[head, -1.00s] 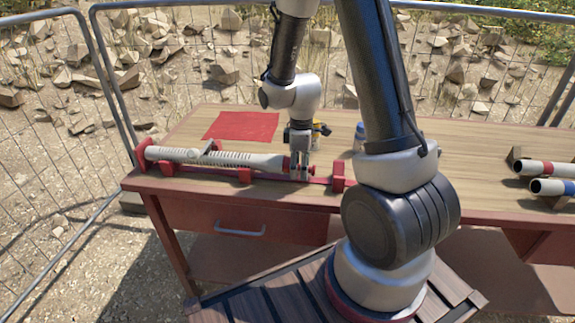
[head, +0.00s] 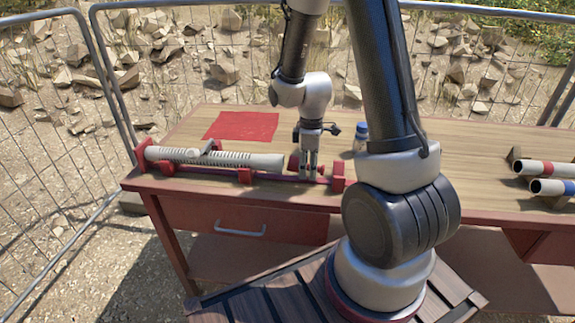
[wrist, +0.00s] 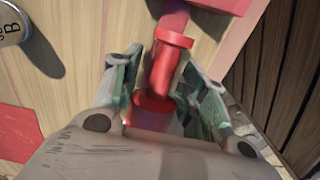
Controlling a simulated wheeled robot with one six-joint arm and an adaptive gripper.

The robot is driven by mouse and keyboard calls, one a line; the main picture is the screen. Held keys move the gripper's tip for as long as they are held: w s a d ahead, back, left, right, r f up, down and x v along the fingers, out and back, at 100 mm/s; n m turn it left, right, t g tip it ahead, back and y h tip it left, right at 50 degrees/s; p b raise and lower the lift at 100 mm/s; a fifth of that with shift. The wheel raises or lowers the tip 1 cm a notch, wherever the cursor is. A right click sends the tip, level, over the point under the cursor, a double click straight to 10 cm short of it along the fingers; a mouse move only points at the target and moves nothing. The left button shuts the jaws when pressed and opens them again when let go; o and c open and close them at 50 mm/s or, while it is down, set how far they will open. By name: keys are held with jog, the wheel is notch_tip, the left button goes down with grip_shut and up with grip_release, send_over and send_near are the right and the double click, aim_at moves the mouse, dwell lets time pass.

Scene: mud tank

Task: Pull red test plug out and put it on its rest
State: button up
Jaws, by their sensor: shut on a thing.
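The red test plug (wrist: 170,62) is between the fingers of my gripper (wrist: 162,100) in the wrist view. My gripper (head: 308,172) is shut on it, and in the head view the plug (head: 293,163) shows as a small red end just left of the fingers. The pale ribbed tube (head: 215,157) lies in a red cradle (head: 245,175), its open right end facing the plug. A gap shows between the tube end and the plug. Much of the plug is hidden by the fingers. I cannot tell which part is its rest.
A red upright block (head: 338,183) stands at the cradle's right end. A red cloth (head: 242,125) lies flat behind the tube. A blue-capped bottle (head: 361,137) stands right of my gripper. Two banded tubes (head: 553,187) lie at the far right. The table's middle right is clear.

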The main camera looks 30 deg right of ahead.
jog(key=shift+r, duration=3.55)
